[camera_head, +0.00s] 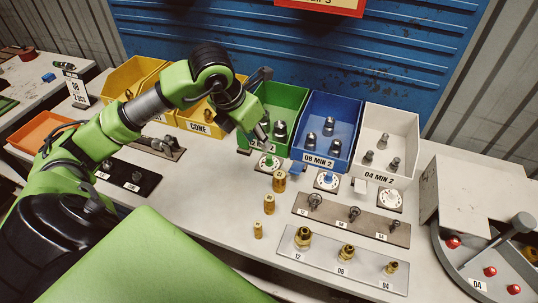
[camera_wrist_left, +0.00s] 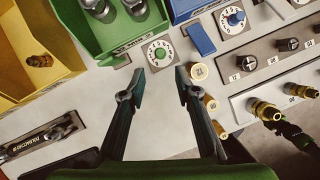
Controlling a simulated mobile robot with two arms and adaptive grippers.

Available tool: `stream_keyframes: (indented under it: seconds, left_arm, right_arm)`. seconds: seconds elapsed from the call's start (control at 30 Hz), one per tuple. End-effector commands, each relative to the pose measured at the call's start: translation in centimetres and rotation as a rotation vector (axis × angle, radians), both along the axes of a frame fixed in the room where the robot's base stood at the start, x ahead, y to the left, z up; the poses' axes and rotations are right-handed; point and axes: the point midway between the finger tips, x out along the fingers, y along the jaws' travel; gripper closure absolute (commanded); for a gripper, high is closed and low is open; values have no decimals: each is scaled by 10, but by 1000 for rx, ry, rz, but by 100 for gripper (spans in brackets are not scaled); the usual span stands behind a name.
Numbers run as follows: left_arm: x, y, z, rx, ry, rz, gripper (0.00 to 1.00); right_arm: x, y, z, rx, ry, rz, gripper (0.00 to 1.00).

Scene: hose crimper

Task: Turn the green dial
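My left gripper (camera_wrist_left: 160,76) is open and empty. Its two dark fingers point at the dial, one on each side of it in the left wrist view, apart from the knob. In the head view my left gripper (camera_head: 262,132) hangs above the dial by the green bin's front. My right gripper is not in view.
The green bin (camera_wrist_left: 120,35) holds fittings behind the dial. A blue dial (camera_head: 326,180) and a white dial (camera_head: 388,199) stand to the right. Brass fittings (camera_head: 279,181) stand upright near the dial. Yellow bins (camera_head: 196,118) are left.

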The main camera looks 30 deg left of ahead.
Motion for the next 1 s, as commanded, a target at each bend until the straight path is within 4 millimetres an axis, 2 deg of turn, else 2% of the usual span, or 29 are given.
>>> stream_keyframes:
  seconds: [0.3, 0.5, 0.7, 0.97, 1.0]
  left_arm:
    - [25, -5, -62, -6, 5, 2, 70]
    - [37, -6, -90, -4, 2, 2, 70]
    - [42, -6, -101, -1, 0, 1, 70]
    - [42, -6, -102, -1, -1, 0, 70]
    - [42, -6, -102, -1, -1, 0, 81]
  right_arm:
    - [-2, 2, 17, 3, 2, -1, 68]
    - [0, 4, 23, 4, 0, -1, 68]
    - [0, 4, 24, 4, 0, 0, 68]
    - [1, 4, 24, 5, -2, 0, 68]
    - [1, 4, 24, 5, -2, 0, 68]
